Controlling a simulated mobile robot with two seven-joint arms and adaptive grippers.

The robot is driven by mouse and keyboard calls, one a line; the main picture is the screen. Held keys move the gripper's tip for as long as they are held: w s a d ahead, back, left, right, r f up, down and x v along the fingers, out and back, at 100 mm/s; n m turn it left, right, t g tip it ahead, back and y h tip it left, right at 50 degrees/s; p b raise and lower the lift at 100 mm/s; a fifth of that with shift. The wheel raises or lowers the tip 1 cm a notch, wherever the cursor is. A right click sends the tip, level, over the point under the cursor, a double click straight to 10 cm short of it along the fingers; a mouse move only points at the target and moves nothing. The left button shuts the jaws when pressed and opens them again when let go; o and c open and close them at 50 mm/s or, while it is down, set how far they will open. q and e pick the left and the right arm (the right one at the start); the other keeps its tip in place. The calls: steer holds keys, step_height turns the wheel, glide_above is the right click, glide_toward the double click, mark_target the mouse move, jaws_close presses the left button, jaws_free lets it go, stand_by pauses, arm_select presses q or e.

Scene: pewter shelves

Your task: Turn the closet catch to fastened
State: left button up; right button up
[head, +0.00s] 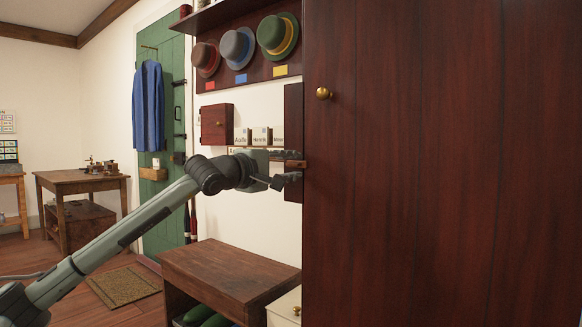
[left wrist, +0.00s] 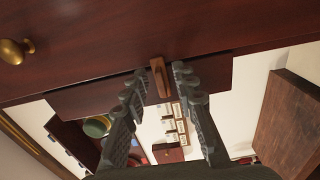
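The closet (head: 430,160) is a tall dark red-brown wooden front filling the right of the head view, with a round brass knob (head: 323,93). Its catch (head: 296,164) is a small lighter wooden bar at the left edge, lying roughly level in the head view. In the left wrist view the catch (left wrist: 159,78) lies between my fingertips, across the edge of the closet front (left wrist: 150,30). My left gripper (left wrist: 160,74) is open, one finger on each side of the bar. Narrow gaps seem to remain; contact is unclear. My right gripper is not in view.
A low brown bench (head: 232,270) stands below my left arm. Three hats hang on a rack (head: 240,80) above, with a small red wall cabinet (head: 217,124) below them. A wooden table (head: 82,183) stands farther left, with open floor before it.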

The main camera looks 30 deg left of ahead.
arm_select(q)
steer(key=s+a, duration=0.1)
steer(key=s, duration=1.1)
stand_by(0.6)
stand_by(0.5)
